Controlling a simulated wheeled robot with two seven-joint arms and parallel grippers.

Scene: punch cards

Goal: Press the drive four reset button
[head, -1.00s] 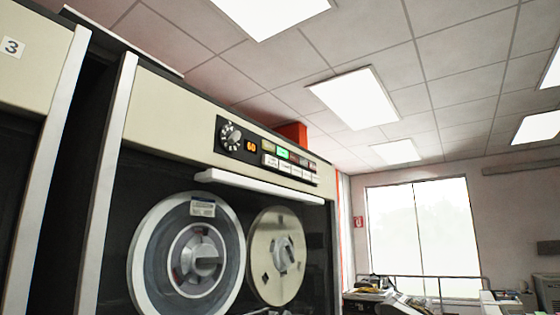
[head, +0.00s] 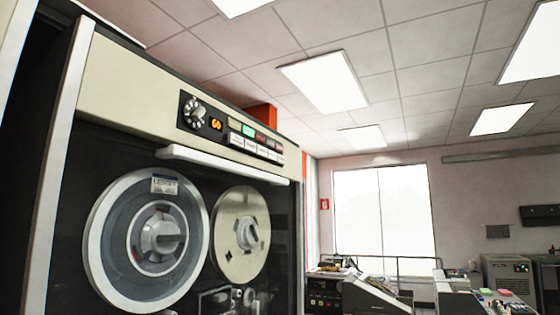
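A tall tape drive (head: 130,84) with a cream top panel stands close on the left. Its control strip (head: 232,128) has a round dial (head: 194,111), an orange display that seems to read 60, a lit green indicator (head: 249,130) and darker red ones. Below the indicators is a row of white push buttons (head: 256,147). Their labels are too small to read, so I cannot tell which is reset. Two tape reels (head: 148,240) sit behind the drive's front, under a white bar (head: 222,164). No drive number is readable on this cabinet. Neither gripper is in view.
The edge of another cabinet shows at the far left. A bright window (head: 383,212) is on the back wall. Office machines (head: 372,292) and a desk (head: 478,298) with small coloured items stand at lower right. A grey cabinet (head: 508,274) stands behind.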

